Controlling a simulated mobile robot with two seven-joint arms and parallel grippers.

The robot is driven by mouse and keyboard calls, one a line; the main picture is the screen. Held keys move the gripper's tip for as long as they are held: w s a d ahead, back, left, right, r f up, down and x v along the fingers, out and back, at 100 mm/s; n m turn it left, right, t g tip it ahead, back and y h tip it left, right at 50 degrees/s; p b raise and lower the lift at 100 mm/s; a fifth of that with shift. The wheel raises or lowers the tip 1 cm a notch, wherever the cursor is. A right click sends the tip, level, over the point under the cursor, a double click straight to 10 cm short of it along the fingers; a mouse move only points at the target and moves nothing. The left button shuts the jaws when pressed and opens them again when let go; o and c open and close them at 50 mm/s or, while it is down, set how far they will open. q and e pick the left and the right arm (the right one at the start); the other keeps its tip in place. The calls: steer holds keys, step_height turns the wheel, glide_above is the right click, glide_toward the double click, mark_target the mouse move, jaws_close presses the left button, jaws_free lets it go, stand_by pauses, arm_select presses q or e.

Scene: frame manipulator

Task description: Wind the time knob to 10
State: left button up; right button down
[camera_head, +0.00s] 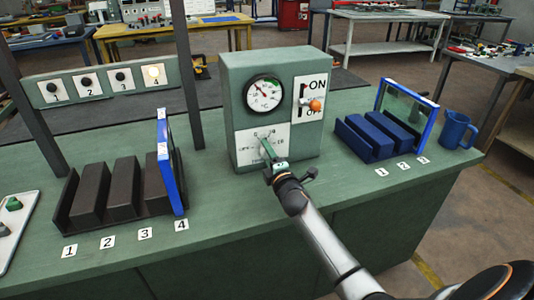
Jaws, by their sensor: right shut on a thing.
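A green control box (233,85) stands on the green workbench. It has a round dial (264,93) at upper left of its front and an ON/OFF switch with an orange knob (315,105) at right. Below the dial is a white plate (279,146) where the time knob sits. My right gripper (269,158) reaches up from the lower right and is shut on the time knob in front of this plate. My left gripper is not in view.
A dark slotted rack (95,185) with a blue-framed panel (172,170) stands left, with labels 1 to 4. A blue rack (365,140) with a blue-framed glass panel (410,103) and a blue mug (455,130) stand right. A panel with several buttons (104,83) is behind left.

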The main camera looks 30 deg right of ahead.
steer(key=shift+m, duration=1.6)
steer(key=shift+c, duration=1.5)
jaws_free()
steer(key=shift+s, duration=0.1)
steer(key=v, duration=1.2)
steer(key=shift+s+a, duration=0.1)
steer(key=shift+s, duration=0.1)
